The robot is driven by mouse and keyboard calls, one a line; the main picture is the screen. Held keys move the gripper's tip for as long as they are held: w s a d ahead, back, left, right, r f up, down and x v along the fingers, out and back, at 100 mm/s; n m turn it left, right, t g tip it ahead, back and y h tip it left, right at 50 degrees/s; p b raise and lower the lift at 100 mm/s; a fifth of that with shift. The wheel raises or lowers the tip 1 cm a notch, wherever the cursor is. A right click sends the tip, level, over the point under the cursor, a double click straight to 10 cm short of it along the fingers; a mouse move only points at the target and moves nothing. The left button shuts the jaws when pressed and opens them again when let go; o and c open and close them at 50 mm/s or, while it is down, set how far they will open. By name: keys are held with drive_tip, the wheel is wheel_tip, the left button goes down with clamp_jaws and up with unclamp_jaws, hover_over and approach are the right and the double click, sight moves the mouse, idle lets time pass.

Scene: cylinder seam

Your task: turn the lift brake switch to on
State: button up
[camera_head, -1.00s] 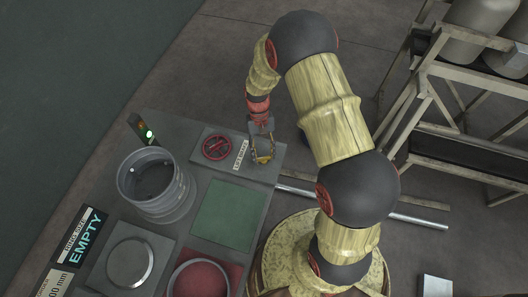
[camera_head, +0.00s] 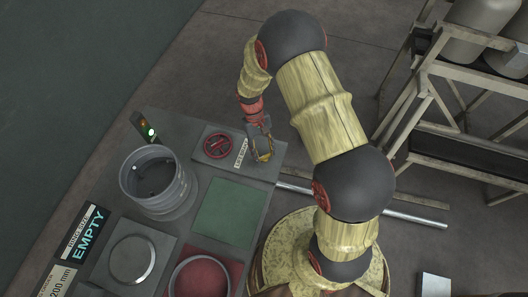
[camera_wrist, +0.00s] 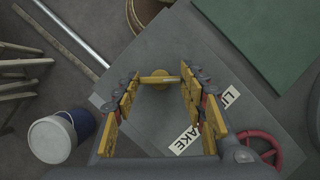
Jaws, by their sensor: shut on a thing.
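The lift brake switch shows in the wrist view as a small yellow handle (camera_wrist: 160,78) lying crosswise between the fingertips. My gripper (camera_wrist: 158,88) has its yellow-padded fingers on either side of the handle, shut on it. In the head view my gripper (camera_head: 263,152) is over the right part of the grey panel, just right of the white label (camera_head: 241,153). The gripper hides most of the switch there. In the wrist view the fingers partly cover the label's lettering (camera_wrist: 186,140). I cannot read an on or off mark.
A red handwheel (camera_head: 217,145) sits left of the label. A ribbed metal cylinder (camera_head: 157,182), a green pad (camera_head: 229,213) and a red pad (camera_head: 231,272) are on the bench. A small panel with a lit green lamp (camera_head: 151,133) stands at the back. A white-and-blue bucket (camera_wrist: 52,138) shows below.

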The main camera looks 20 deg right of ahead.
drive_tip(key=o, duration=1.2)
drive_tip(key=v, duration=1.2)
drive_tip(key=s+r+t+b, duration=0.1)
drive_tip(key=s+r+t, duration=0.2)
drive_tip(key=s+r, duration=0.3)
drive_tip(key=s+d+r+m+t+b, duration=0.1)
drive_tip(key=s+r+t+b, duration=0.1)
drive_tip(key=s+r, duration=0.5)
drive_tip(key=s+r+t+b, duration=0.2)
drive_tip(key=s+r+t, duration=0.3)
drive_tip(key=r, duration=0.5)
drive_tip(key=shift+s+d+r+m+y, duration=0.15)
drive_tip(key=shift+s+r, duration=0.05)
drive_tip(key=shift+s, duration=0.4)
drive_tip(key=shift+s+d+r+m+y, duration=0.1)
drive_tip(key=shift+s+r+m+y, duration=0.1)
drive_tip(key=shift+s, duration=0.45)
